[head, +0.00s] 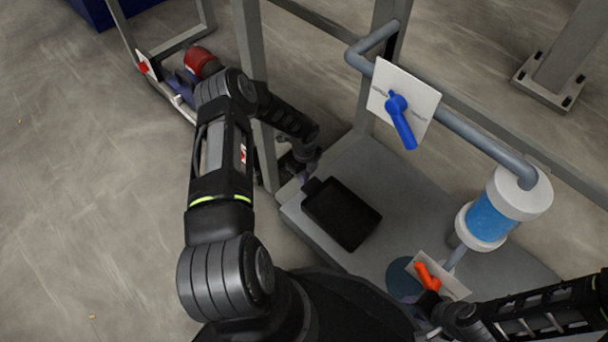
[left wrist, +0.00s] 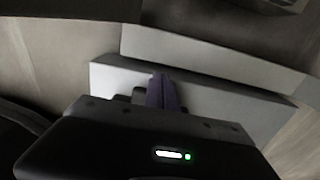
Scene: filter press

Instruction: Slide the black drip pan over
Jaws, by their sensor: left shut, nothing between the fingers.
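The black drip pan (head: 342,215) lies flat on the grey base plate (head: 372,165) in the head view, left of the blue-banded filter. A small tab sticks out at its upper left corner. My left gripper (head: 304,180) is just beyond that tab, close to the plate's left edge; I cannot tell whether it touches the pan. In the left wrist view its purple fingers (left wrist: 163,92) are together with nothing between them. The pan is not clearly seen there. My right arm comes in at the lower right; its gripper (head: 428,318) is mostly hidden near the orange lever.
A blue lever (head: 402,118) on a white plate hangs above the base. A blue-banded filter (head: 488,217) on a grey pipe and an orange lever (head: 428,276) stand at the right. A grey post (head: 252,75) rises beside my left arm.

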